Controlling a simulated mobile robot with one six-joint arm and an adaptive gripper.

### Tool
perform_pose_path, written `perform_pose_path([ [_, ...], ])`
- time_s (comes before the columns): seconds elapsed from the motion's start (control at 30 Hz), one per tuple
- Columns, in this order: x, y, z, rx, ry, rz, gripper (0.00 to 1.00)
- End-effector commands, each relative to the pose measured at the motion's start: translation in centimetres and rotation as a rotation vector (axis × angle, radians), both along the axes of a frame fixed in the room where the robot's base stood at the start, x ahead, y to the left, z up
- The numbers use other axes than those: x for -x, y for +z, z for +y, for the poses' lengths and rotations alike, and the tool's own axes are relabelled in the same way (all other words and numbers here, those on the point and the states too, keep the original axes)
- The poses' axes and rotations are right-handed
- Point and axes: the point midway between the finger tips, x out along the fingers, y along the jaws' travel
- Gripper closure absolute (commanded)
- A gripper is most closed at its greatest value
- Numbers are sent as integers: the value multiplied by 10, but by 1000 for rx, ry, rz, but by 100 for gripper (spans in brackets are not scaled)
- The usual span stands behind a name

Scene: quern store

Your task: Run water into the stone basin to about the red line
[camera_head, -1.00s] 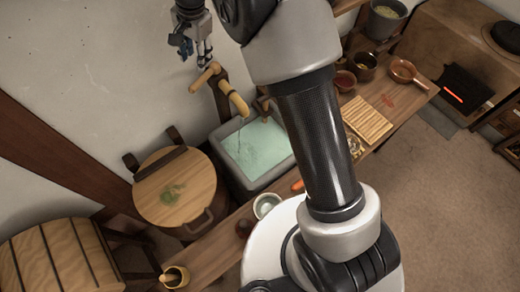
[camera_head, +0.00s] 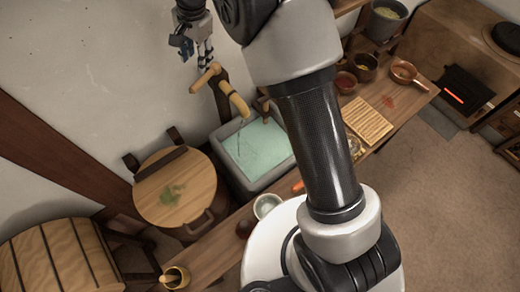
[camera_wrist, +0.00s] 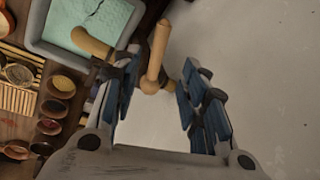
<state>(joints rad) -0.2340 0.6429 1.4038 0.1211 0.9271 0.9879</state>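The grey stone basin (camera_head: 222,171) stands against the wall with pale green water (camera_head: 258,150) in it; its rim also shows in the wrist view (camera_wrist: 72,56). I cannot make out a red line. A yellow wooden tap (camera_head: 236,100) curves over the basin, with a peg-like handle (camera_head: 203,78) on top. A thin dark line shows on the water; I cannot tell whether it is a stream. My gripper (camera_head: 195,55) is above the handle. In the wrist view my gripper (camera_wrist: 163,100) is open, with the handle (camera_wrist: 156,52) seen between its fingers, apparently untouched.
A round wooden lid (camera_head: 175,188) on a tub stands left of the basin. A slatted wooden board (camera_head: 362,119), copper pan (camera_head: 404,72) and several bowls sit along the bench to the right. A stove with a glowing slot (camera_head: 453,97) is at the far right.

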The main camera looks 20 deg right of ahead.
Motion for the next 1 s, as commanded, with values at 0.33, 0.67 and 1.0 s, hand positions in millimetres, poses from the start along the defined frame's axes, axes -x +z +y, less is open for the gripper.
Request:
perform_pose_path([
  [0.33,41,-15,-5,-336,-395,112,85],
  [0.67,78,-28,-65,-703,-1204,183,100],
  [1.0,85,-46,-83,-753,-1418,190,100],
])
